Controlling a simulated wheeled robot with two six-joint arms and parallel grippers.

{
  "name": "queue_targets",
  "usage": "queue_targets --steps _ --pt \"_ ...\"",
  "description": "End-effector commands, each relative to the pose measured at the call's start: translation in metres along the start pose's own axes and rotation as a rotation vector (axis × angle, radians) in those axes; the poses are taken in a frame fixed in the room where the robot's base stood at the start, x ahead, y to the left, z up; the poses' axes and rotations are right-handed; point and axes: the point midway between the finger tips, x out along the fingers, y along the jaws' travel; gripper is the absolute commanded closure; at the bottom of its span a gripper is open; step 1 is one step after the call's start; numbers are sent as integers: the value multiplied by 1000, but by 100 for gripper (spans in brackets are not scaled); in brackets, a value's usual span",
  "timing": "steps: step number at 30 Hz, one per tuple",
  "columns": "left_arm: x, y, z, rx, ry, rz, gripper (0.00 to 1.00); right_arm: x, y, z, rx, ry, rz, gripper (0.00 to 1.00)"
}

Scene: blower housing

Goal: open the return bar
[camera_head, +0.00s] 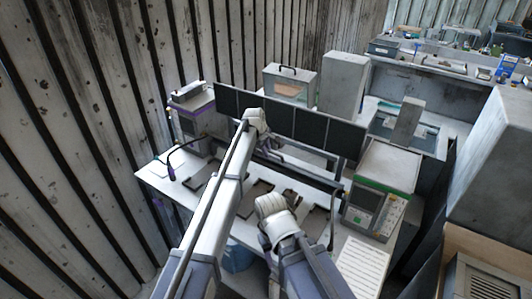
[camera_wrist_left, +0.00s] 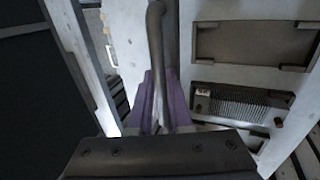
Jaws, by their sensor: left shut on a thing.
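In the left wrist view, a dark rounded bar (camera_wrist_left: 156,45) runs down from the top edge, between the purple fingers of my left gripper (camera_wrist_left: 158,100). The gripper is shut on this bar, which looks like the return bar. In the head view, my left gripper (camera_head: 267,146) is at the workbench's back, in front of a row of dark panels (camera_head: 310,127). A dark bar (camera_head: 312,174) runs to the right from beside it. My left arm hides part of this area. My right arm reaches over the front of the bench, but its fingers are hidden.
Several dark flat trays lie on the white bench (camera_head: 158,178); one shows in the wrist view (camera_wrist_left: 255,25), near a ribbed dark part (camera_wrist_left: 240,103). A grey-green instrument box (camera_head: 376,190) stands at the right. A curved black stalk (camera_head: 171,162) rises at the left. A blue bin (camera_head: 237,257) stands below.

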Motion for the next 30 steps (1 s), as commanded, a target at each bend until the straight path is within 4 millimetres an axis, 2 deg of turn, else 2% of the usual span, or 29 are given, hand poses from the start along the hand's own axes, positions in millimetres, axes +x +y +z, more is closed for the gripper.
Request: queue_targets --steps 13,14,21,30 --pt "0 2 1 0 -1 2 100 0 0 0 0 0 0 50" --pt "0 2 1 0 -1 2 80 0 0 0 0 0 0 50" --pt "0 1 0 0 -1 1 53 0 0 0 0 0 0 50" --pt "-1 1 0 0 0 0 53 -2 0 0 0 0 0 50"
